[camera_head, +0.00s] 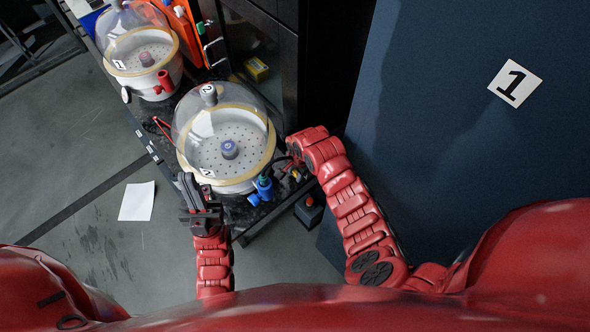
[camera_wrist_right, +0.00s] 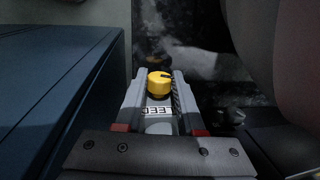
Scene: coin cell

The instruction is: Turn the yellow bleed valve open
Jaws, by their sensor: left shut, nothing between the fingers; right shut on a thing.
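The yellow bleed valve (camera_wrist_right: 158,82) shows as a round knob with a dark mark on top in the right wrist view. My right gripper (camera_wrist_right: 159,76) is shut on it, one finger on each side. A label with the letters "LEED" visible (camera_wrist_right: 158,111) lies between the fingers, nearer the camera. My left gripper (camera_head: 188,184) is shut and empty at the front left of that dome's base.
A blue valve (camera_head: 264,188) sticks out at the front of dome 2. Dome 1 (camera_head: 138,48) with a red valve (camera_head: 165,80) stands behind left. White paper (camera_head: 137,201) lies on the floor.

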